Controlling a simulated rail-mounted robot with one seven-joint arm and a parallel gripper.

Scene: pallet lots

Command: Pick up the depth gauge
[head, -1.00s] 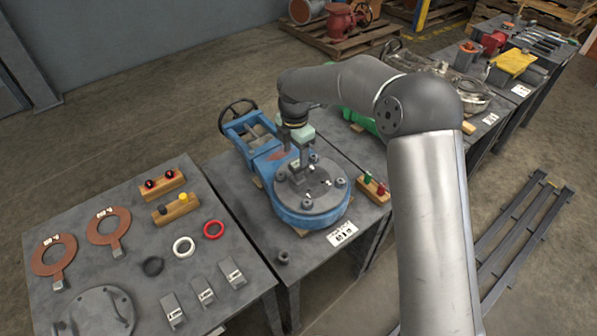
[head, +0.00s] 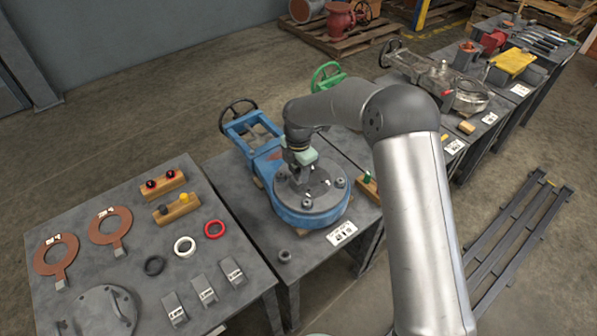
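A blue valve (head: 277,192) lies on the middle table with a round grey bolted cover (head: 320,201) facing up. My gripper (head: 302,181) points down, low over the left part of this cover. Its fingers are small and dark against the grey metal, and I cannot tell whether they are apart or closed, or whether they touch anything. Small dark and white details show on the cover beside the fingertips. I cannot make out the depth gauge for certain; it may be hidden by the gripper or be too small to tell.
The left table (head: 132,190) holds copper-coloured rings, wooden blocks with coloured knobs, loose rings and grey labelled blocks. Bolts stand around the cover. A wooden block (head: 368,188) with a green knob is right of the valve. A green handwheel (head: 327,76) stands behind my arm.

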